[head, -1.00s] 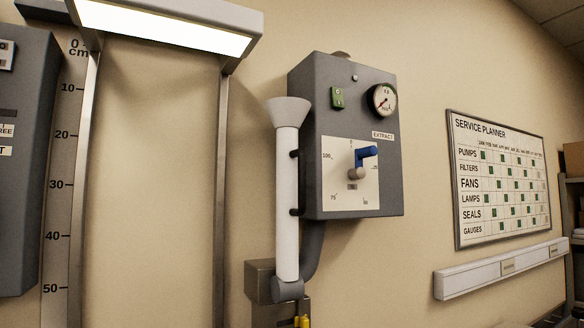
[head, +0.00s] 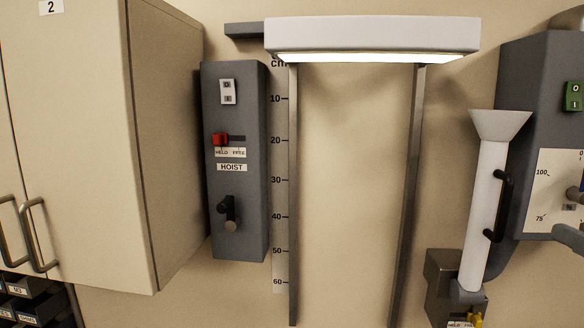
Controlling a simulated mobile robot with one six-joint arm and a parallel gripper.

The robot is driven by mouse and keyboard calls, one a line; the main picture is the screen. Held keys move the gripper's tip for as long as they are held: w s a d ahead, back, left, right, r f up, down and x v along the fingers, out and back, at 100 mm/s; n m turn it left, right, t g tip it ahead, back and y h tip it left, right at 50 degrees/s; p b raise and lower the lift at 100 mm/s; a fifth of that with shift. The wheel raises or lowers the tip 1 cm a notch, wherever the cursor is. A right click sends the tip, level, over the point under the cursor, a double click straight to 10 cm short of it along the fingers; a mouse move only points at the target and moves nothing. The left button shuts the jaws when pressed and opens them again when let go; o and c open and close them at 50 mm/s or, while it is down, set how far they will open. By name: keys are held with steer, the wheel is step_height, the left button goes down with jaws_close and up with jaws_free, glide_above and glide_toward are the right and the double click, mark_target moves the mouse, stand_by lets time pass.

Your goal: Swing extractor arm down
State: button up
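The extractor arm (head: 485,205) is a white tube with a flared funnel top, at the right in the head view. It stands nearly upright, funnel up, leaning slightly right. A black bar handle (head: 502,205) is on its right side. Its lower end meets a grey elbow (head: 467,291) at a wall bracket (head: 442,278). A yellow part (head: 474,319) sits below, by a label cut off by the bottom edge. I cannot make out my gripper. A grey-blue shape enters at the right edge, too cut off to identify.
The grey extract box (head: 540,80) with a green switch (head: 573,96) is cut off at right. A lamp on a frame (head: 372,35) spans the middle. The hoist box (head: 235,185) and a beige cabinet (head: 75,150) are left. The wall between the posts is bare.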

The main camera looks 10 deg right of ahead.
mark_target(510, 202)
steer(key=w, duration=0.5)
steer(key=w+p, duration=0.1)
steer(key=w, duration=0.3)
steer(key=w+p, duration=0.1)
steer(key=w, duration=0.4)
steer(key=shift+w+d, duration=0.35)
steer(key=shift+d, duration=0.05)
steer(key=shift+c, duration=0.3)
jaws_close()
